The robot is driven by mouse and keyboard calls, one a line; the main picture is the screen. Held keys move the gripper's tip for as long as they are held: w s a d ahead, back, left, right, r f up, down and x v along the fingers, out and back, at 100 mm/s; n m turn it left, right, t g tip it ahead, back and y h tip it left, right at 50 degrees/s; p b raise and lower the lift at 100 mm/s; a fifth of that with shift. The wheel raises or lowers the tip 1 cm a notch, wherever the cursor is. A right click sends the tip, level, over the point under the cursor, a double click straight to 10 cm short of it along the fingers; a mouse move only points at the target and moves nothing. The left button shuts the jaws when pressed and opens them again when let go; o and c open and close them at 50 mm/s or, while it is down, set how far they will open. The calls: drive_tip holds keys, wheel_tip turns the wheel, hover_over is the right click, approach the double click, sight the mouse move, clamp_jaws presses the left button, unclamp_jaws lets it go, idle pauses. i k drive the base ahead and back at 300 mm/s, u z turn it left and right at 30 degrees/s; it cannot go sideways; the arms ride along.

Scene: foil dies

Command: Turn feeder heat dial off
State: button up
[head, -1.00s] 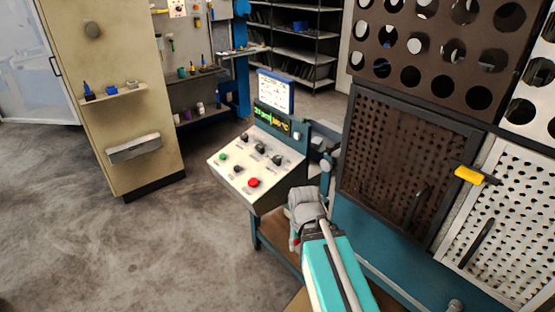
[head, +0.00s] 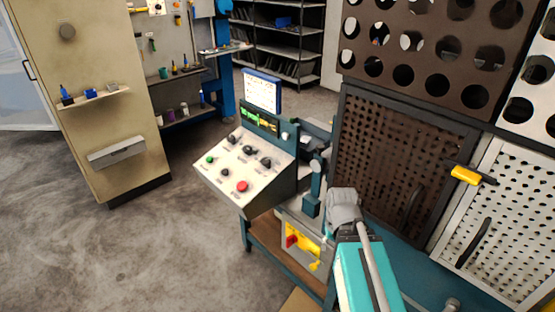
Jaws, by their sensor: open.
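The sloped white control panel (head: 222,165) is in the middle of the head view. It has several dark knobs, among them an upper left knob (head: 232,138), a middle knob (head: 249,150) and a right knob (head: 265,162). The labels are too small to read, so I cannot tell which is the feeder heat dial or how it is set. A green button (head: 210,160) and a red button (head: 242,186) are lower on the panel. A lit display (head: 259,121) is above it. My teal arm reaches up from the bottom, right of the panel; my gripper cannot be made out.
A brown perforated door (head: 400,165) and a white perforated door (head: 500,225) stand at right. A yellow box (head: 302,247) with a red part sits below the panel. A beige cabinet (head: 92,110) stands at left. The floor (head: 130,255) at front left is clear.

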sight(266, 162)
drive_tip(key=z, duration=0.2)
drive_tip(key=k, duration=1.3)
drive_tip(key=u, duration=0.5)
drive_tip(key=i, duration=1.65)
drive_tip(key=z, duration=0.1)
